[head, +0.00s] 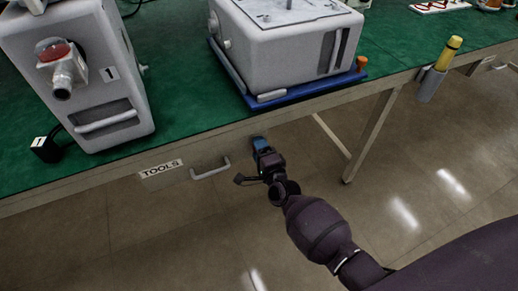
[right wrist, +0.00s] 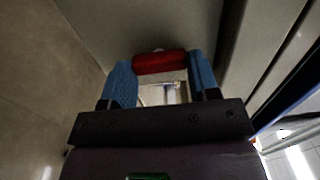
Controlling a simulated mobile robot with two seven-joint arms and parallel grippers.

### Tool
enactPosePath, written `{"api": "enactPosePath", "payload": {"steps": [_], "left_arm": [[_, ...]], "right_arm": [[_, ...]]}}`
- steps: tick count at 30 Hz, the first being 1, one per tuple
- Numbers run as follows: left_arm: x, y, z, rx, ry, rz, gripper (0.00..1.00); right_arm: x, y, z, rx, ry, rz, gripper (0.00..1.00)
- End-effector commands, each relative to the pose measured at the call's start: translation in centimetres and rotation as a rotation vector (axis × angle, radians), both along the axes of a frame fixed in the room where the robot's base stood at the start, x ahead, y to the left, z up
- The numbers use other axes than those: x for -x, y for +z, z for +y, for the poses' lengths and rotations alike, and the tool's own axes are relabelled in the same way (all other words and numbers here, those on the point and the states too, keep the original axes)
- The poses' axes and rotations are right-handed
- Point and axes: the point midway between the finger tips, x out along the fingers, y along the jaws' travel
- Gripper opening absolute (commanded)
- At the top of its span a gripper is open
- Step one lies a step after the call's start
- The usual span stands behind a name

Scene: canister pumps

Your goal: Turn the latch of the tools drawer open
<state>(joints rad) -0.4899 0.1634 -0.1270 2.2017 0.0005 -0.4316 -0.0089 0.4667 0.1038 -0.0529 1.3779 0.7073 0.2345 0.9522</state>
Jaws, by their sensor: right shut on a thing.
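The tools drawer (head: 195,158) is set under the edge of the green-topped bench and looks closed. It bears a "TOOLS" label (head: 160,169) and a pale bar handle (head: 211,170). My right gripper (head: 260,143) is at the bench front, just right of the handle. In the right wrist view, its blue fingers (right wrist: 160,75) are shut on a red latch (right wrist: 160,62), one finger on each side. In the head view the latch is hidden by the gripper. My left gripper is not in view.
A grey canister pump (head: 110,105) marked "1" stands on the green bench top (head: 185,90) at left. A larger grey unit (head: 285,55) sits on a blue tray (head: 310,88) above my gripper. A yellow-capped tool sits in a holder (head: 430,85) at right. The floor in front is clear.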

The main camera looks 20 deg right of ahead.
Motion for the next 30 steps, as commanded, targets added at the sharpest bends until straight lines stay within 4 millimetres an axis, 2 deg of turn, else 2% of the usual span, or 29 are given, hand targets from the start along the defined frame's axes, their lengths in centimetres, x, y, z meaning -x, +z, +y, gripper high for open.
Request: {"api": "enactPosePath", "payload": {"steps": [15,16,20,30], "left_arm": [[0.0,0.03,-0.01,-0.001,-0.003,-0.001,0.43],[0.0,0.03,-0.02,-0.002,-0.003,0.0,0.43],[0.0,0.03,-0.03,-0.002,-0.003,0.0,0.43],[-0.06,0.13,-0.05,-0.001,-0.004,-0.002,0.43]], "right_arm": [[0.01,-0.03,0.02,-0.018,0.0,0.002,0.32],[0.0,-0.03,0.02,-0.018,0.0,0.002,0.6],[0.0,-0.02,0.02,-0.017,0.0,0.002,0.8],[0.24,-0.01,-0.02,-0.016,0.0,0.002,0.81]]}}
